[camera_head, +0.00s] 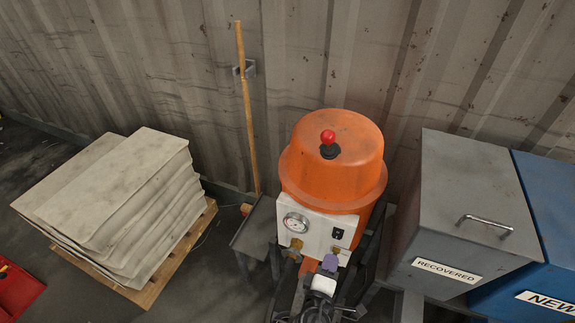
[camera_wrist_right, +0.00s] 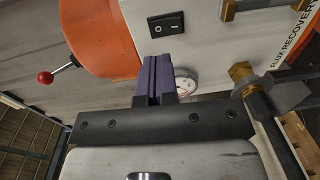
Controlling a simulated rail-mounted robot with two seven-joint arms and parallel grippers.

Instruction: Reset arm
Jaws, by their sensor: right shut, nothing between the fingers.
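My right gripper (camera_head: 330,262) is in front of the white panel of an orange-topped machine (camera_head: 335,165) in the head view. Its purple fingers also show in the right wrist view (camera_wrist_right: 161,78); they are together with nothing between them. They point toward the panel (camera_wrist_right: 205,45), below the black rocker switch (camera_wrist_right: 166,25). Whether the fingertips touch the panel I cannot tell. A round gauge (camera_head: 296,222) is on the panel's left side, and is partly hidden behind the fingers in the wrist view. My left gripper does not show in either view.
A red-knobbed lever (camera_head: 328,137) stands on the orange lid. Brass fittings (camera_wrist_right: 241,74) are close beside the gripper. A grey RECOVERED bin (camera_head: 475,200) and a blue NEW bin (camera_head: 545,230) stand right. Stacked sacks (camera_head: 115,200) lie on a pallet left. A wooden pole (camera_head: 246,110) leans at the wall.

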